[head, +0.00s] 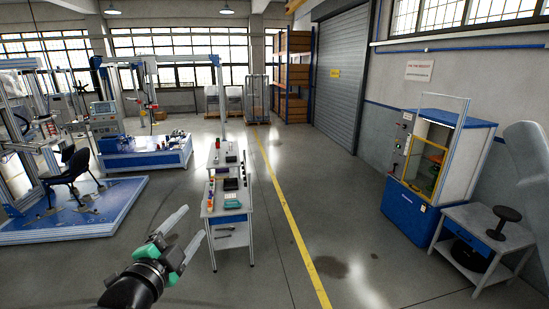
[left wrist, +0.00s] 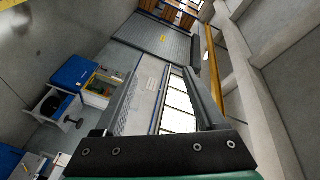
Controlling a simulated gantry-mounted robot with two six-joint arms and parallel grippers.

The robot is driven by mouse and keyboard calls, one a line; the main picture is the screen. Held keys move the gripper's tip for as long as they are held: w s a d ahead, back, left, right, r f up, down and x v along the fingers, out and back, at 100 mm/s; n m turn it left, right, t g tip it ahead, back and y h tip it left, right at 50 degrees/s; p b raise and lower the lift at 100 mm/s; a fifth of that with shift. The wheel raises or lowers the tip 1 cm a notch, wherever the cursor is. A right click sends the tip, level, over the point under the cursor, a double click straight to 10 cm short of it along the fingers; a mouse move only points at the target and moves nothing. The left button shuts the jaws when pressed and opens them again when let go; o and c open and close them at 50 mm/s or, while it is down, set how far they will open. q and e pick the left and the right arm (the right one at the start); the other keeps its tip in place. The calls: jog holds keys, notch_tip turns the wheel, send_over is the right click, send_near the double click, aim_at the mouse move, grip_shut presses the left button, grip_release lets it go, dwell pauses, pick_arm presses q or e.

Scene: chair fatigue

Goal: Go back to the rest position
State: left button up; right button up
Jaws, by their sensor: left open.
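My left gripper (head: 181,236) shows at the lower left of the head view, black and green with two pale fingers. The fingers stand apart with nothing between them, over open floor left of the white workbench (head: 232,220). In the left wrist view, my left gripper (left wrist: 168,88) has its two fingers spread wide and empty, with the far wall and windows beyond. A pale rounded part at the right edge of the head view may be my right arm; no right gripper shows there.
A blue and white test cabinet (head: 412,208) and a small table (head: 490,235) with a black stool-like part (head: 504,222) stand at the right. A chair (head: 72,172) is on a blue platform (head: 95,215) at the left.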

pick_arm(q)
jog(key=s+d+r+n+t+h, duration=0.1)
jog(key=s+d+r+t, duration=0.1)
jog(key=s+r, duration=0.35)
jog(key=s+d+r+n+t, duration=0.1)
jog(key=s+d+r+t, duration=0.1)
jog(key=r, duration=0.6)
jog(key=s+a+r+n+t+y, duration=0.15)
jog(key=s+r+n+t, duration=0.45)
jog(key=s+r+n, duration=0.85)
notch_tip(320, 180, down, 38)
jog(key=s+m+b, duration=0.2)
jog(key=m+b, duration=0.1)
jog(key=b, duration=3.3)
jog(key=shift+s+a+r, duration=0.15)
jog(key=shift+s+a, duration=0.25)
jog(key=shift+a, duration=0.05)
jog(key=shift+m+h, duration=0.25)
